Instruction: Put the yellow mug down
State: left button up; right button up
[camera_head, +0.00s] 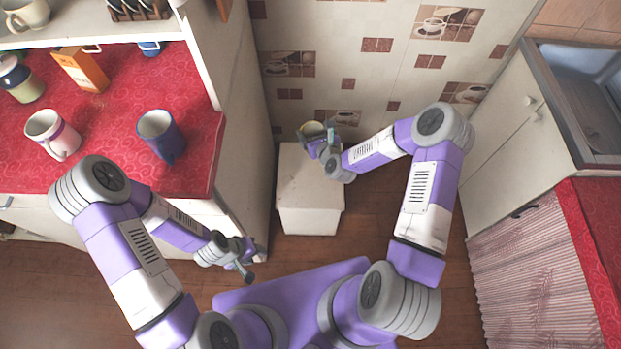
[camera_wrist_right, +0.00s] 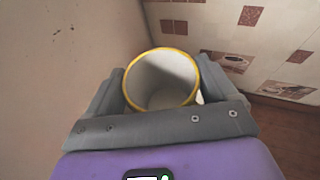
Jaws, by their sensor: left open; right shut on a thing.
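The yellow mug (camera_head: 313,130) is at my right gripper (camera_head: 322,138), over the far end of a small white cabinet. In the right wrist view the mug (camera_wrist_right: 161,79) shows its yellow rim and pale, empty inside, between the two fingers of the right gripper (camera_wrist_right: 160,90). The right gripper is shut on it. Whether the mug's base touches anything below is hidden. My left gripper (camera_head: 245,262) is open and empty, low over the wooden floor, in front of the left counter.
The small white cabinet (camera_head: 309,190) has a bare top. The red counter (camera_head: 105,105) at left holds a white mug (camera_head: 52,135), a blue mug (camera_head: 161,137) and an orange box (camera_head: 80,69). A tiled wall (camera_head: 350,70) stands close behind the right gripper. A sink counter (camera_head: 560,120) is at right.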

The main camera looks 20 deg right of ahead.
jog(key=f+b, duration=0.2)
jog(key=f, duration=0.6)
jog(key=s+a+f+b, duration=0.1)
jog(key=f+b, duration=0.2)
jog(key=f, duration=0.5)
jog(key=s+f+b, duration=0.1)
jog(key=f+b, duration=0.1)
jog(key=f, duration=0.6)
jog(key=shift+s+a, duration=0.2)
jog(key=shift+a, duration=0.2)
jog(key=shift+r, duration=0.1)
jog(key=o, duration=1.1)
jog(key=shift+c, duration=0.2)
